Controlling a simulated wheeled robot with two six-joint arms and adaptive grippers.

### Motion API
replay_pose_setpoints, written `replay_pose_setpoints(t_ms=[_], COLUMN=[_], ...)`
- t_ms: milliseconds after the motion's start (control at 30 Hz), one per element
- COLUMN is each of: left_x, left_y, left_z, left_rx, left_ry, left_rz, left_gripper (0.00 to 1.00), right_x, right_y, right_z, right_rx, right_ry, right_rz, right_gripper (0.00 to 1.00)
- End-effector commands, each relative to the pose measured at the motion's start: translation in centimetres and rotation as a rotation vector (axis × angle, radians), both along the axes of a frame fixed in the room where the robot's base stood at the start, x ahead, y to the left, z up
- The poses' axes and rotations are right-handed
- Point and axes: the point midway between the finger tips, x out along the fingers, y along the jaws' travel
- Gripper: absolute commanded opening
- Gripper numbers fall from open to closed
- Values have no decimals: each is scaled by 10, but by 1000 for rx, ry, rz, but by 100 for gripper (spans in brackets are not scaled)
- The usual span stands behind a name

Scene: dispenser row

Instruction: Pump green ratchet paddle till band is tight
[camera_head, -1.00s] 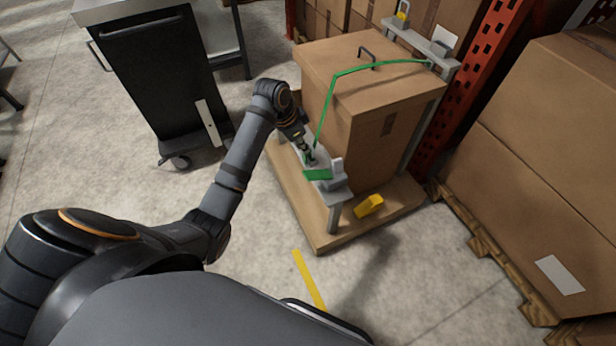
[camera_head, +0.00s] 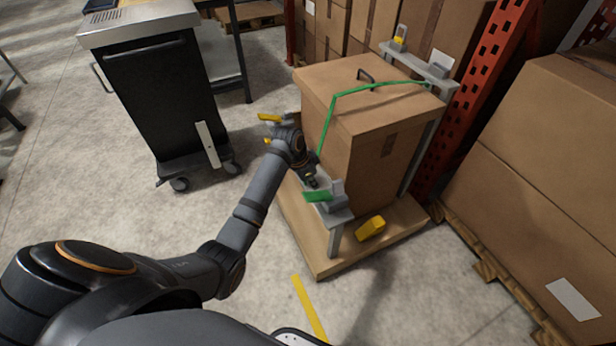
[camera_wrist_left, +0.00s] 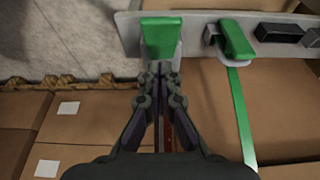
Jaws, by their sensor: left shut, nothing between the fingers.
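The green paddle (camera_head: 317,196) sticks out from a grey bracket at the near side of the boxed pallet. In the left wrist view a broad green paddle (camera_wrist_left: 158,36) lies straight ahead of my fingertips. My left gripper (camera_head: 312,183) is shut and empty, its tips (camera_wrist_left: 158,70) close to the paddle's near edge; I cannot tell if they touch. A second, narrower green lever (camera_wrist_left: 236,40) sits to the right, with the green band (camera_wrist_left: 243,120) running from it. The band (camera_head: 333,120) rises along the box (camera_head: 375,150) and crosses its top. My right gripper is out of view.
The box stands on a wooden pallet (camera_head: 312,255). A yellow block (camera_head: 370,228) lies on it near the bracket. A black cart (camera_head: 160,100) stands left, a red rack post (camera_head: 485,75) behind, and large cartons (camera_head: 560,150) at right. The floor in front is open.

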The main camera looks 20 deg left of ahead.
Motion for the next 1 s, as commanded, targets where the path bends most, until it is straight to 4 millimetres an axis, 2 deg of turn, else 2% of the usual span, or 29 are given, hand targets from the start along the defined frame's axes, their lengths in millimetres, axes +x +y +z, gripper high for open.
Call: replay_pose_setpoints(t_ms=[33,233,767,1000], left_x=[-5,-13,-15,-22], left_y=[5,11,13,19], left_z=[-11,-29,-32,-42], left_rx=[4,3,-4,-65], left_ry=[4,2,-6,-76], left_rz=[1,0,0,1], left_gripper=[0,0,0,0], right_x=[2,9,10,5], right_y=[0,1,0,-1], right_z=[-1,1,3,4], right_rx=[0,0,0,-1], right_ry=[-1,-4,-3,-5], right_rz=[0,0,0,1], right_gripper=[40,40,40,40])
